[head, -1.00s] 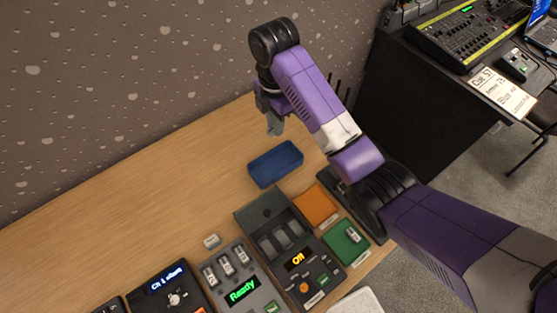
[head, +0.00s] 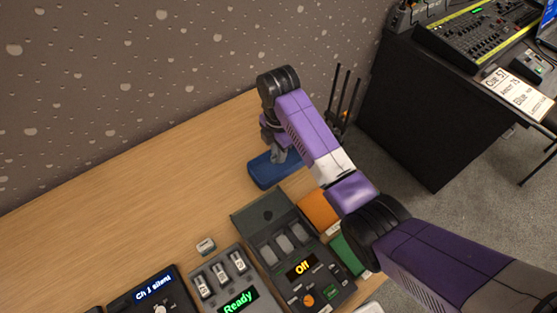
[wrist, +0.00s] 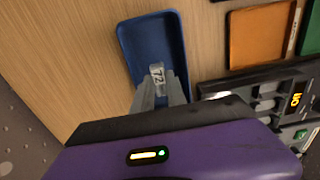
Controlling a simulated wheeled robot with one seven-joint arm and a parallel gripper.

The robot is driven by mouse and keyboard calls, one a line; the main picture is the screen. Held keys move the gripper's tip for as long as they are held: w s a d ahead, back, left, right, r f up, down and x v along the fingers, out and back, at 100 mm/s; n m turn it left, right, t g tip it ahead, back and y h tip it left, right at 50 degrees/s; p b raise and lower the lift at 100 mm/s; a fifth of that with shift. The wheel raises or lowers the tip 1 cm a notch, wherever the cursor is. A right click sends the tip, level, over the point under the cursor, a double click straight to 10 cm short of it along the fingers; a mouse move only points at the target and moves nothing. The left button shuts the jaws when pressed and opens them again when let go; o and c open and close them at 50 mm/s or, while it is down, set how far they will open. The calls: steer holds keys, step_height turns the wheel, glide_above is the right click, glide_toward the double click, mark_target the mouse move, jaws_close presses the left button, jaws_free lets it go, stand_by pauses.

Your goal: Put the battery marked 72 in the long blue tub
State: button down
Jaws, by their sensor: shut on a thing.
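The long blue tub (head: 263,174) stands on the wooden table, and my gripper (head: 280,156) is over it in the head view. In the wrist view the tub (wrist: 130,45) lies under the fingertips, with its floor bare beyond them. My gripper (wrist: 158,84) is shut on a small pale battery marked 72 (wrist: 157,74). The battery shows within the tub's outline. I cannot tell whether it touches the tub's floor. In the head view the battery is not clear to see.
A charger reading "Ready" (head: 237,301) holds several batteries, and a loose battery (head: 206,246) lies behind it. A dark unit reading "Off" (head: 301,268) has empty slots. The table's left is clear.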

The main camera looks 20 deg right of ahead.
mark_target(279, 167)
steer(key=shift+f, duration=2.1)
steer(key=shift+f, duration=0.1)
steer(key=c, duration=1.3)
jaws_free()
steer(key=shift+c, duration=0.2)
step_height(279, 167, up, 12)
steer(key=shift+r+p, duration=0.1)
steer(key=shift+p, duration=0.55)
